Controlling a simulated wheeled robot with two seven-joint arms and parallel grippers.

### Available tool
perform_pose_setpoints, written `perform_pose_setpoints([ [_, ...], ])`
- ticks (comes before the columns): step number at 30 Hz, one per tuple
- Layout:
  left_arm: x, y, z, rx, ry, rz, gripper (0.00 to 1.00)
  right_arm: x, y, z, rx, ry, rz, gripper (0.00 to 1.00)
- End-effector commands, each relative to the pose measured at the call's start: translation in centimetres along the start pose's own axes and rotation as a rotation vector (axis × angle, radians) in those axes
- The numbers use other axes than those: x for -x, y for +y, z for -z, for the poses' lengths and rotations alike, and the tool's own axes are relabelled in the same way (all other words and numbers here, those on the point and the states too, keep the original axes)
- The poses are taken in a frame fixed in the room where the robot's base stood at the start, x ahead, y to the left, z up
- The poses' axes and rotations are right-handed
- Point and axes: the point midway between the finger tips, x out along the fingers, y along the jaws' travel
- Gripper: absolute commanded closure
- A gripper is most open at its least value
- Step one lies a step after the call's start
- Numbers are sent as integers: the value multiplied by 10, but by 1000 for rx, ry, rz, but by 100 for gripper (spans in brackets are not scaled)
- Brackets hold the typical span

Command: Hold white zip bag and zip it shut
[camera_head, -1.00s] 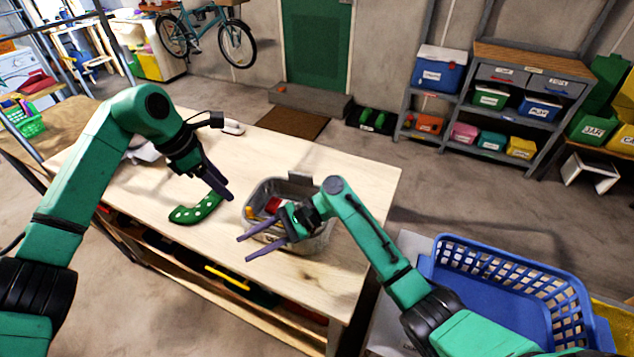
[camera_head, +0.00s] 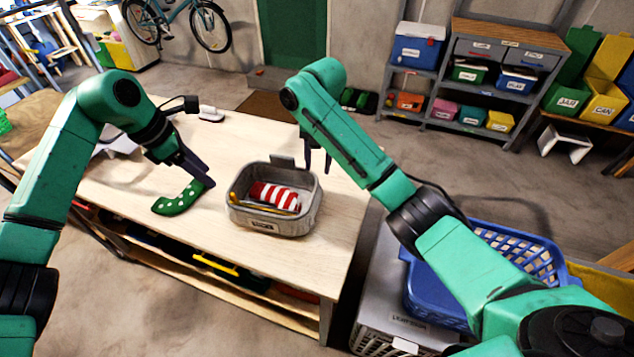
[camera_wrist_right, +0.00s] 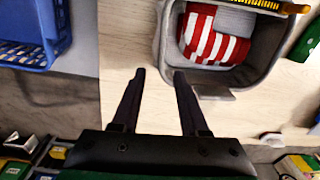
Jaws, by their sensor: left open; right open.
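I cannot clearly identify a white zip bag. A pale, flat item (camera_head: 118,145) lies on the table at the left, partly hidden behind my left arm. My left gripper (camera_head: 207,182) is open, its fingers pointing down close to the upper end of a green, white-dotted curved item (camera_head: 178,202); I cannot tell whether they touch. My right gripper (camera_head: 318,170) is open and empty, beyond the right back corner of a grey bin. In the right wrist view its fingers (camera_wrist_right: 160,75) are apart over bare tabletop, beside the bin wall.
The grey bin (camera_head: 268,222) holds a red-and-white striped item (camera_head: 275,195) and a yellow stick-like item. A small white object (camera_head: 210,112) lies at the table's back. A blue basket (camera_head: 430,290) stands right of the table. The table's front left is clear.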

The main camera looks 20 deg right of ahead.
Motion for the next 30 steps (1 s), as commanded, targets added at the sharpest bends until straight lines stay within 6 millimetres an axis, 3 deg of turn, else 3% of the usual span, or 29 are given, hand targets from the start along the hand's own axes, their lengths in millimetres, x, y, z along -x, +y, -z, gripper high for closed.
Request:
perform_pose_setpoints([
  [15, 0, 0, 0, 0, 0, 0, 50, -117, 3, -5, -4, -15, -7, 56],
  [20, 0, 0, 0, 0, 0, 0, 50, -133, 2, -4, -4, -14, -5, 56],
  [27, 0, 0, 0, 0, 0, 0, 50, -135, 2, -4, -4, -13, -3, 56],
  [29, 0, 0, 0, 0, 0, 0, 50, -135, 2, -4, -4, -13, -3, 75],
  [30, 0, 0, 0, 0, 0, 0, 50, -135, 2, -4, -4, -13, -3, 91],
])
